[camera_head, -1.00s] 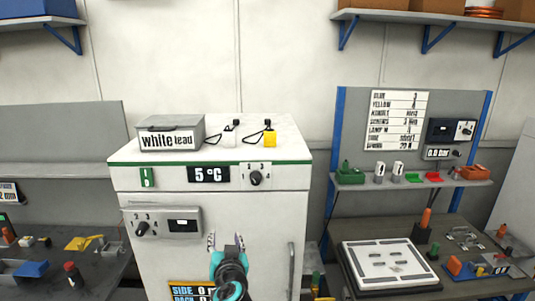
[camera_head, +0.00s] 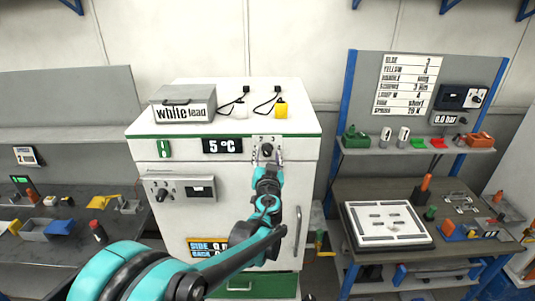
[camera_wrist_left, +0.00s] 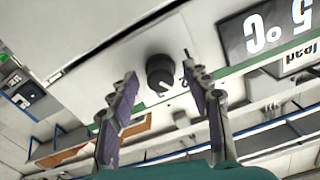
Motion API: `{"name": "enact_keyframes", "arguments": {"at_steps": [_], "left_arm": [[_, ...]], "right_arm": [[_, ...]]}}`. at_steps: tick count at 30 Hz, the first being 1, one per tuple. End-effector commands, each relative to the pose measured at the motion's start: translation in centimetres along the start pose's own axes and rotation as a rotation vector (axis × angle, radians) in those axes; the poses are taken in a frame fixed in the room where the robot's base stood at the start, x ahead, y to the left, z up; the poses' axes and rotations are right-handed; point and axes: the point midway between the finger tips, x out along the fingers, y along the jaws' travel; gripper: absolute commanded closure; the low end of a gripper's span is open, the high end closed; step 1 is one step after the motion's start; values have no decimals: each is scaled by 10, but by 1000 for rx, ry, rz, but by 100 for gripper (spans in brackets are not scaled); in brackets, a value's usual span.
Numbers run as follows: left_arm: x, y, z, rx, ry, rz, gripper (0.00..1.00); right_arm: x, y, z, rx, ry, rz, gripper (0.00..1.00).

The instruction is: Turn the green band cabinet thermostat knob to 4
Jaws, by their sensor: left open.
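The white cabinet (camera_head: 225,215) with a green band (camera_head: 190,136) along its top edge stands in the middle of the head view. Its display (camera_head: 222,146) reads 5 °C. The dark thermostat knob (camera_head: 267,149) is on a small plate right of the display. In the left wrist view the knob (camera_wrist_left: 160,72) is round and black with a white pointer mark; its scale is not readable. My left gripper (camera_head: 267,158) is open in front of the knob. In the left wrist view its fingers (camera_wrist_left: 160,80) stand either side of the knob, with gaps to it. My right gripper is not in view.
A lower panel (camera_head: 180,189) with another knob is on the cabinet front, left of my arm. A vertical handle (camera_head: 298,228) is at the right. Benches flank the cabinet.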

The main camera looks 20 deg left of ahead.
Motion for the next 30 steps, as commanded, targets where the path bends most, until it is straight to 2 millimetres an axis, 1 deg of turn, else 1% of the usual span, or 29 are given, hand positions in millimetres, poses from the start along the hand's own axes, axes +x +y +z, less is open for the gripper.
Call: {"name": "enact_keyframes", "arguments": {"at_steps": [3, 9, 11, 12, 15, 23, 30], "left_arm": [[4, 0, 0, 0, 0, 0, 51], [4, 0, 0, 0, 0, 0, 51], [4, 0, 0, 0, 0, 0, 67], [4, 0, 0, 0, 0, 0, 77], [4, 0, 0, 0, 0, 0, 100], [4, 0, 0, 11, 0, 0, 100], [4, 0, 1, 100, 0, 0, 100]], "right_arm": [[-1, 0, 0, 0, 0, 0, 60], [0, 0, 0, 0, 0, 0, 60], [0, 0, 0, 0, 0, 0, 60], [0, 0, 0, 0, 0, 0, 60], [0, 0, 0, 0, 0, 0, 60], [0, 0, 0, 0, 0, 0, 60], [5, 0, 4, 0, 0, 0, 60]]}}
